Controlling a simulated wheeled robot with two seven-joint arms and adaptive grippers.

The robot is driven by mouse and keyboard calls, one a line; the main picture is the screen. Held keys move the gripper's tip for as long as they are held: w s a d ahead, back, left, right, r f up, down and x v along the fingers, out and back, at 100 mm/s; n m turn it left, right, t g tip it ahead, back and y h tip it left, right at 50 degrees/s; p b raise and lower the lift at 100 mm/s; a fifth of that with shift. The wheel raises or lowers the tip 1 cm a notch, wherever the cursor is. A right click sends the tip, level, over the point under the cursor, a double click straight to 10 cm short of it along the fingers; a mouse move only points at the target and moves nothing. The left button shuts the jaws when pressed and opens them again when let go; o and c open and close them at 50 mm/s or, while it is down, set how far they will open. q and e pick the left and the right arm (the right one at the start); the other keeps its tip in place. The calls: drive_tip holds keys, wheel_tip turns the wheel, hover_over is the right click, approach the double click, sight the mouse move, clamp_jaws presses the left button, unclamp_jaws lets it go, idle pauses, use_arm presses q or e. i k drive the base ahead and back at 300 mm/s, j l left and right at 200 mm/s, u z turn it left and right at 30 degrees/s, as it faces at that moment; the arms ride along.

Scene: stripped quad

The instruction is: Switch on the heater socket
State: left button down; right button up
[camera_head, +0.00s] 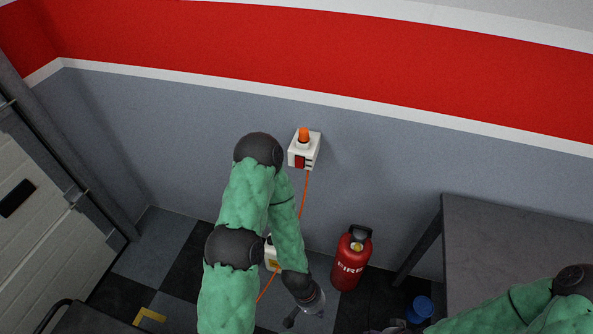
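The socket (312,152) is a white box on the grey wall, with an orange plug (303,135) on top and a red switch (299,162) on its front. Whether the switch is on cannot be told. An orange cable (304,195) runs down from it behind my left arm. A white and yellow object (271,254) lower on the wall is mostly hidden by that arm. My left gripper (305,317) points down, well below the socket, fingers apart and empty. My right gripper (396,327) is only partly visible at the bottom edge.
A red fire extinguisher (347,272) stands on the checkered floor right of my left gripper. A dark table (520,235) fills the right side, with a blue container (420,309) near its leg. The wall around the socket is clear.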

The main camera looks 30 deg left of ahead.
sight(299, 161)
drive_tip(key=u, duration=1.55)
drive_tip(key=i+l, duration=0.15)
drive_tip(key=l, duration=0.15)
drive_tip(key=i+l, duration=0.15)
drive_tip(key=l, duration=0.2)
drive_tip(key=i+l, duration=0.15)
drive_tip(key=l, duration=0.15)
